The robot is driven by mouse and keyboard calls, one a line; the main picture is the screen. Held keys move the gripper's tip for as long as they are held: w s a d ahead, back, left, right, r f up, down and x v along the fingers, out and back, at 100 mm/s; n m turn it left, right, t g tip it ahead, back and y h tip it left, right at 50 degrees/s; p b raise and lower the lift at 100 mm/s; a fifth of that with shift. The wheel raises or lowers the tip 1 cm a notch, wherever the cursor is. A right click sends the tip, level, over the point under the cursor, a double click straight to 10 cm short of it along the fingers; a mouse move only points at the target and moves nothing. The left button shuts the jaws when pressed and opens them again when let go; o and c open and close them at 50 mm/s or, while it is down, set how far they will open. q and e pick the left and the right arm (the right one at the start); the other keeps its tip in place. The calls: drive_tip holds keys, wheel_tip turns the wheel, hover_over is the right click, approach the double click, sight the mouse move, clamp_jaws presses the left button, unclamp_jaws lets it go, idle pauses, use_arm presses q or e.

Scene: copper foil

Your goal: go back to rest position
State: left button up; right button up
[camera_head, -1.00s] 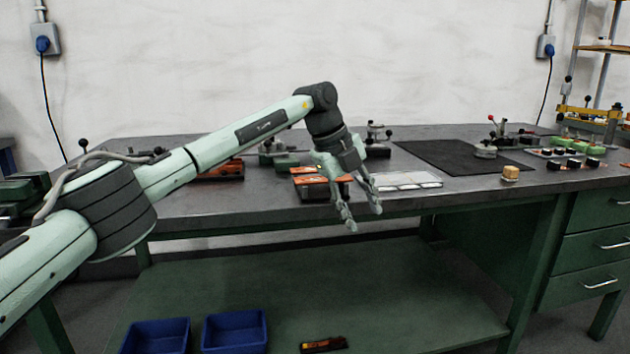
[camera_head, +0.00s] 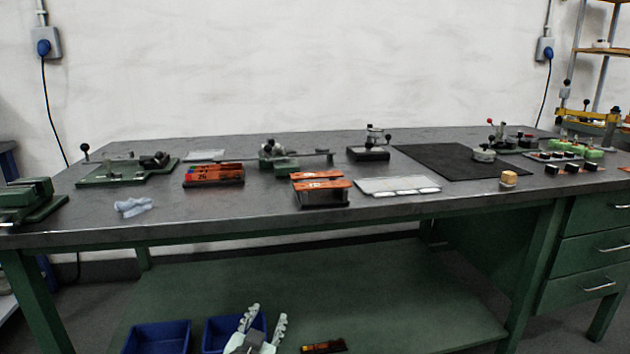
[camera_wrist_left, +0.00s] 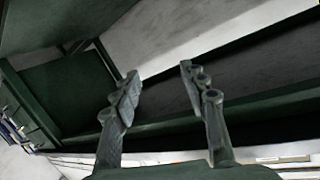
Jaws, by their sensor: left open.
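My left gripper (camera_head: 264,322) is at the bottom of the head view, low in front of the workbench (camera_head: 300,222). Its two fingers are spread apart with nothing between them. In the left wrist view the same gripper (camera_wrist_left: 158,92) is open and empty, with green bench framework beyond the fingertips. The rest of my left arm is out of the head view. My right gripper is not in view.
Orange boxes (camera_head: 213,173), a white tray (camera_head: 385,184), a black mat (camera_head: 450,160) and a crumpled cloth (camera_head: 133,206) lie on the bench. Blue bins (camera_head: 158,337) and an orange-black item (camera_head: 323,346) are on the lower shelf (camera_head: 390,290).

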use_arm(q)
drive_tip(key=s+a+f+n+g+y, duration=0.25)
drive_tip(key=s+a+f+g, duration=0.25)
drive_tip(key=s+a+f, duration=0.7)
drive_tip(key=s+a+f+g, duration=0.2)
drive_tip(key=s+f+g, duration=0.1)
drive_tip(key=s, duration=0.8)
drive_tip(key=s+a+f+g, duration=0.2)
drive_tip(key=s+f+g, duration=0.2)
drive_tip(key=s, duration=0.7)
drive_tip(key=shift+a+f, duration=0.25)
drive_tip(key=shift+f, duration=0.25)
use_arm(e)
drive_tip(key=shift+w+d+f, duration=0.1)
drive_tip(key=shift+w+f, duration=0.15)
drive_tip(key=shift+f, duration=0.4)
use_arm(q)
drive_tip(key=shift+n+y, duration=0.25)
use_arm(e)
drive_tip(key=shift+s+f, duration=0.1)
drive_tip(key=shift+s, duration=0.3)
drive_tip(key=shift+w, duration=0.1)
